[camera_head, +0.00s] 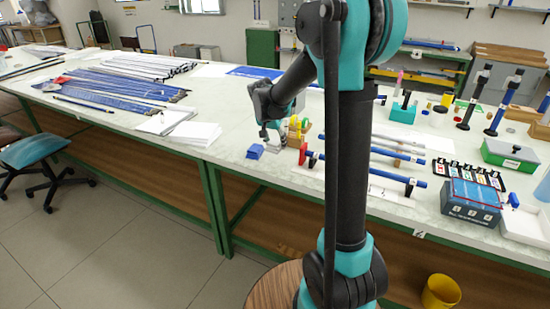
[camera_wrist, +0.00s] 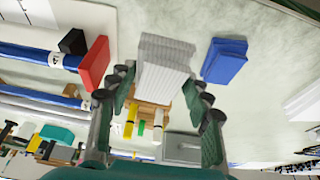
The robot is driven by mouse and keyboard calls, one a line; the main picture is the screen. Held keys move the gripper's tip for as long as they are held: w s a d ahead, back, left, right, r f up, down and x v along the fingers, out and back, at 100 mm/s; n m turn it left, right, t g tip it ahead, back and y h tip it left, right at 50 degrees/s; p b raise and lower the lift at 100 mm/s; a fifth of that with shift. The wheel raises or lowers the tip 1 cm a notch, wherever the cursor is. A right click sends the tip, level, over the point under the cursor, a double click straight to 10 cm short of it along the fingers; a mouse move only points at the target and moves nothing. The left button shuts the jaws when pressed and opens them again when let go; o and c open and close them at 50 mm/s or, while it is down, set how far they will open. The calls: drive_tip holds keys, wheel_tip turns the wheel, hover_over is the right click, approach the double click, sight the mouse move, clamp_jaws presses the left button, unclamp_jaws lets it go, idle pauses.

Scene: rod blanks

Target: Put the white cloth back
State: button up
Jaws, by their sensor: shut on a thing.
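The white cloth (camera_wrist: 166,62), a folded, layered stack, sits between the fingers of my gripper (camera_wrist: 163,88) in the wrist view. The gripper is shut on it. In the head view my gripper (camera_head: 264,133) is low over the table, right beside the blue cloth. I cannot tell whether the white cloth touches the tabletop. The folded blue cloth (camera_head: 255,151) lies on the table; it also shows right of the white cloth in the wrist view (camera_wrist: 225,61), apart from it.
A wooden holder (camera_wrist: 152,115) with yellow and green pieces stands close to the gripper. White paper sheets (camera_head: 195,134) lie to the left. The table front between the sheets and blue cloth is clear.

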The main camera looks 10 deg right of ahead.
sight(273, 147)
drive_tip(key=shift+f, duration=3.6)
drive_tip(key=o, duration=1.1)
drive_tip(key=shift+f, duration=0.15)
drive_tip(key=v, duration=1.2)
drive_tip(key=shift+w+d, duration=0.1)
drive_tip(key=shift+s+d, duration=0.15)
drive_tip(key=shift+s, duration=0.2)
drive_tip(key=s+d+f+n+y, duration=0.1)
drive_tip(key=s+f, duration=0.3)
drive_tip(key=s, duration=0.4)
drive_tip(key=s+d+f+n, duration=0.3)
drive_tip(key=s, duration=0.6)
drive_tip(key=s+d+f+n+y, duration=0.1)
drive_tip(key=s+d+f+n, duration=0.1)
drive_tip(key=s, duration=0.6)
drive_tip(key=shift+s+d+f+n+t+y, duration=0.2)
drive_tip(key=shift+f+n, duration=0.1)
drive_tip(key=shift+f, duration=0.35)
drive_tip(key=shift+s+d+f+n+t+y, duration=0.1)
drive_tip(key=shift+s+d+f+n, duration=0.15)
drive_tip(key=shift+f, duration=0.4)
